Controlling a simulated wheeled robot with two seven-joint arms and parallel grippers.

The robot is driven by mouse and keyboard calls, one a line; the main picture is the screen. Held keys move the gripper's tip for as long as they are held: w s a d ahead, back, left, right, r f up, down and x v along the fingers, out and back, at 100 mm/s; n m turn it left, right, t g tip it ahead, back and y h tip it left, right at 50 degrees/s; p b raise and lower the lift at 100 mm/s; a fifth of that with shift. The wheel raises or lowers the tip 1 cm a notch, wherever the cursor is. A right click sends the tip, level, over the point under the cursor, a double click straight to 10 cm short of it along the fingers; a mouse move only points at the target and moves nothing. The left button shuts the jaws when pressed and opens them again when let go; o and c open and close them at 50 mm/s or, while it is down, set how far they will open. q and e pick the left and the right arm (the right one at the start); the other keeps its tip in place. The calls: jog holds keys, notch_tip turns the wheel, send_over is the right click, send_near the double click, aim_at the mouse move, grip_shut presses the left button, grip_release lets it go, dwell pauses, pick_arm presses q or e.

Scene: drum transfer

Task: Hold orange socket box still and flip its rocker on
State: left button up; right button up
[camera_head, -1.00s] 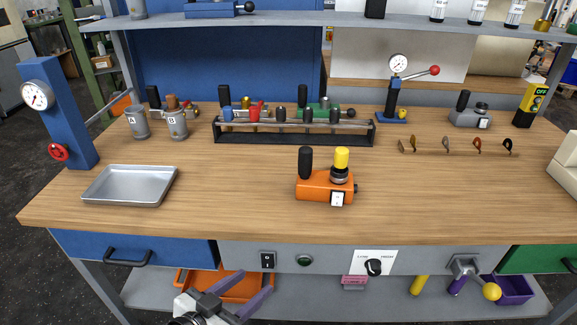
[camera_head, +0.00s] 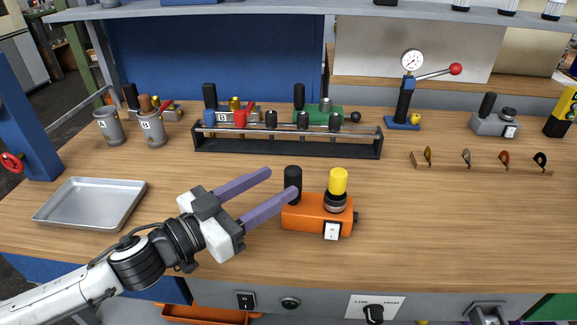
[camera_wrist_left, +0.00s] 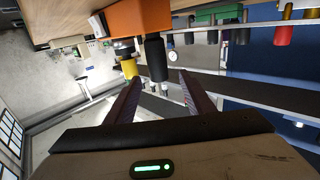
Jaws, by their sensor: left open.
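The orange socket box (camera_head: 304,218) stands on the wooden bench, with a black upright post (camera_head: 292,187) on its left and a yellow plug (camera_head: 338,182) in a dark socket on its right. A white rocker (camera_head: 331,231) is on its front face. My left gripper (camera_head: 282,182) is open, its purple fingers reaching in from the left. The nearer fingertip overlaps the black post in the head view; contact cannot be told. In the left wrist view the black post (camera_wrist_left: 156,58) shows just past and between the fingertips (camera_wrist_left: 158,80), under the orange box (camera_wrist_left: 138,18). My right gripper is not in view.
A silver tray (camera_head: 92,203) lies on the left. A black rack (camera_head: 285,145) with several tools stands behind the box. A gauge press (camera_head: 404,100) and a hook strip (camera_head: 480,163) are at back right. The bench right of the box is clear.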

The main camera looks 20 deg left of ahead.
pick_arm(q)
jog(key=shift+w+d+r, duration=0.1)
jog(key=shift+w, duration=0.2)
jog(key=shift+w+d+r, duration=0.1)
jog(key=shift+w+d, duration=0.05)
jog(key=p, duration=0.2)
send_over(306, 192)
jog(key=shift+s, duration=0.4)
jog(key=shift+w+d, duration=0.1)
jog(key=shift+w, duration=0.3)
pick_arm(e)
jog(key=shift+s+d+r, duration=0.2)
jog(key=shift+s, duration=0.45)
pick_arm(q)
grip_shut()
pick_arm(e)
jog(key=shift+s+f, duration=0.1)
